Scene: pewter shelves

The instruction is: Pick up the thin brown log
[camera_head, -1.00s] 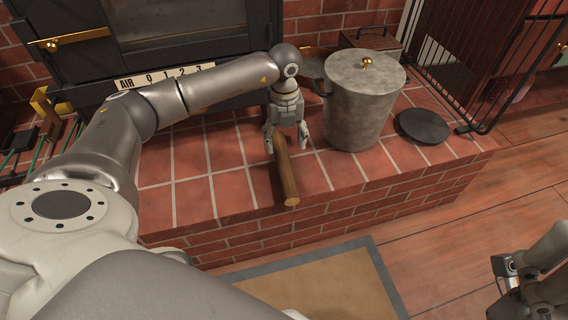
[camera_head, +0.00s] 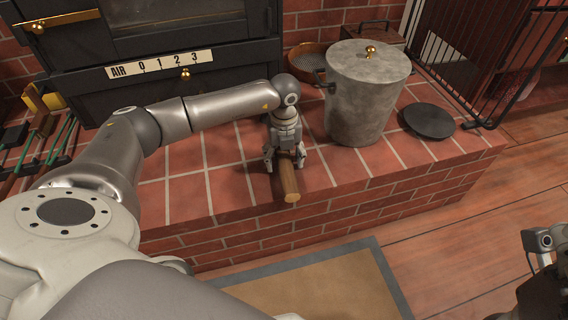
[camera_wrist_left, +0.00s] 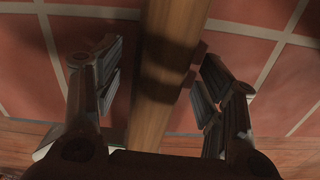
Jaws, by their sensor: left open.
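The thin brown log (camera_head: 289,184) lies on the brick hearth, its near end close to the hearth's front edge. In the left wrist view the log (camera_wrist_left: 160,75) runs up the middle of the picture between the fingers. My left gripper (camera_head: 285,162) is over the log in the head view, with one finger on each side of it. In the left wrist view the left gripper (camera_wrist_left: 155,90) is open, with a gap on both sides of the log. It hides part of the log's far end in the head view. My right gripper (camera_head: 540,258) is partly in view at the lower right, away from the hearth.
A grey lidded pot (camera_head: 366,100) stands just right of the log. A black round plate (camera_head: 428,120) lies further right, near a black metal gate (camera_head: 470,65). The stove (camera_head: 190,45) is behind. The tiled hearth (camera_head: 190,190) left of the log is clear.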

